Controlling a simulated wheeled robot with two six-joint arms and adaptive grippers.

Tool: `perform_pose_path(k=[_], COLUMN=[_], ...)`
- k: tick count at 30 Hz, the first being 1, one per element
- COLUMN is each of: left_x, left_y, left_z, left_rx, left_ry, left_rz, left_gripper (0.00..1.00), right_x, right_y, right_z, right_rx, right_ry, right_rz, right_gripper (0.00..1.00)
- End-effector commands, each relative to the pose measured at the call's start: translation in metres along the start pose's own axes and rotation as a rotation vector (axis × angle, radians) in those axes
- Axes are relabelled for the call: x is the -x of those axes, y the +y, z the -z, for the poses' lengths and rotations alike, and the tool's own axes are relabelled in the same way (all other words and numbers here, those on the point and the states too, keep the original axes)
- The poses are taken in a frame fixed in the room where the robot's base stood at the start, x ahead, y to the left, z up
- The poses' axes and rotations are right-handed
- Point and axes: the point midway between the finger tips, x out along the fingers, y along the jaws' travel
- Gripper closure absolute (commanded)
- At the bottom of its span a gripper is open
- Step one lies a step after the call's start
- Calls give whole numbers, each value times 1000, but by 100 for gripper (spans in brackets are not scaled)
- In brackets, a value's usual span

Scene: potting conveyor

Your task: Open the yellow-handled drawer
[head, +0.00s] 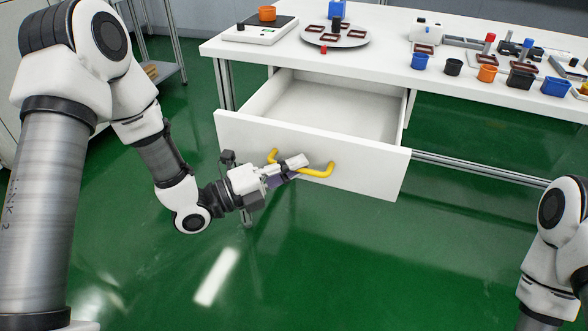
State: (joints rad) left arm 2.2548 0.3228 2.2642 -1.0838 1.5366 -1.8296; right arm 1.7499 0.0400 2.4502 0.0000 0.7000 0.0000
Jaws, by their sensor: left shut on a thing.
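The white drawer (240,126) under the table is pulled well out, and its inside looks empty. Its yellow handle (318,171) is on the front panel. My left gripper (297,166) is shut on the handle, left of its middle, and hides part of it. My right arm shows at the lower right edge, but its gripper is outside the picture.
The white table (390,65) carries a scale (261,31) with an orange pot, a round turntable (336,37) with brown trays, and several coloured pots at the right. A metal rail (480,166) runs right of the drawer. Green floor in front is clear.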

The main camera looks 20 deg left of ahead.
Motion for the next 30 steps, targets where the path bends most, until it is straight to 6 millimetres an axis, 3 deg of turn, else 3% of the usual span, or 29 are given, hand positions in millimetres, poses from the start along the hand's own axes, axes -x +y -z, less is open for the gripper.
perform_pose_path(k=[15, 16, 18, 30], left_x=[0, 0, 0, 7], left_y=[0, 0, 0, -1], left_z=[0, 0, 0, -1], left_rx=[0, 0, 0, 3], left_ry=[0, 0, 0, -3], left_rz=[0, 0, 0, 2], left_gripper=[100, 78, 63, 63], right_x=[-1, -1, -1, -1], right_y=[0, 0, 0, 0], right_z=[0, 0, 0, 0], right_rx=[0, 0, 0, 0], right_ry=[1, 1, 1, 0], right_rz=[0, 0, 0, 0], right_gripper=[60, 60, 60, 60])
